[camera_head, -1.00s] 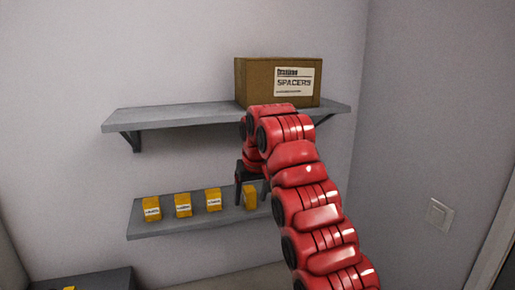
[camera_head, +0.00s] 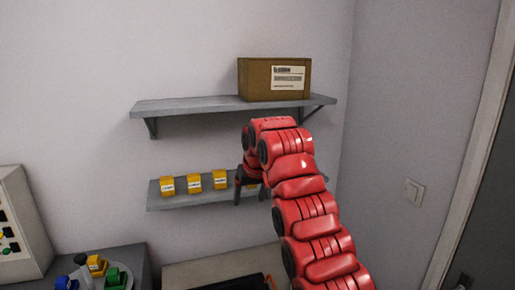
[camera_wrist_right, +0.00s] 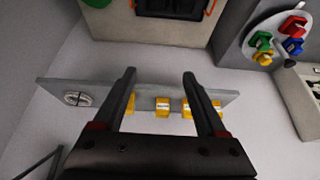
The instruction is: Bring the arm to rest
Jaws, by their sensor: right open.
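My right arm (camera_head: 310,215) reaches in from the lower right in the head view. Its gripper (camera_head: 251,192) hangs in front of the lower shelf (camera_head: 180,202), with nothing seen between its fingers. In the right wrist view the gripper (camera_wrist_right: 159,76) has its two dark fingers spread apart. Several yellow boxes (camera_head: 194,183) stand in a row on that shelf. My left gripper is not in view.
An upper shelf (camera_head: 220,105) holds a cardboard box (camera_head: 256,80) above my right gripper. A round plate (camera_head: 128,276) with coloured pieces stands at the lower left, beside a panel (camera_head: 18,230) with buttons. A pale bench (camera_head: 210,272) lies below the shelves. A wall bounds the right.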

